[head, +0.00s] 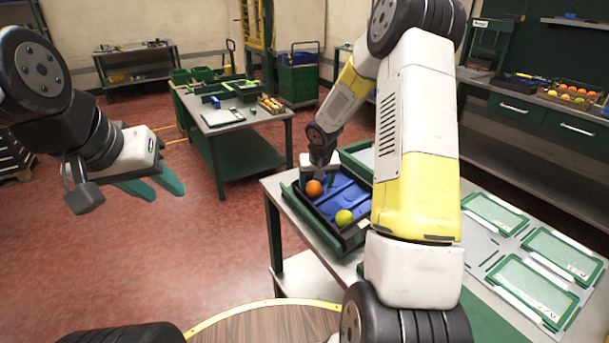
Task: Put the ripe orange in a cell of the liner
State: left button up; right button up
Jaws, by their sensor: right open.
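A ripe orange (314,188) is at the left side of a dark crate (353,236) with a blue liner (345,196), on the table at centre. A yellow-green fruit (344,218) sits nearer the crate's front corner. My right gripper (320,178) points down at the orange and is open; its fingers are small and partly hidden, so I cannot tell whether they touch the orange. My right arm hides the crate's right part. My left gripper (158,190) has teal fingers apart, empty, over the floor, well left of the table.
Several green-framed trays (548,292) lie on the table's right side. A green workbench (213,118) with tools stands behind at left. A back counter at right holds a crate of fruit (569,96). Open red floor lies left of the table.

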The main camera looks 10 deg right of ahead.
jog(key=s+a+r, duration=0.1)
jog(key=s+r, duration=0.8)
jog(key=r, duration=0.2)
jog(key=s+a+r, duration=0.1)
jog(key=s+r, duration=0.7)
jog(key=r, duration=0.3)
jog(key=s+a+r+t+y, duration=0.1)
jog(key=s+r, duration=0.1)
jog(key=s, duration=0.6)
jog(key=s+a+r+n+y, duration=0.1)
jog(key=s+a+r, duration=0.1)
jog(key=s, duration=0.5)
jog(key=shift+s+t, duration=0.4)
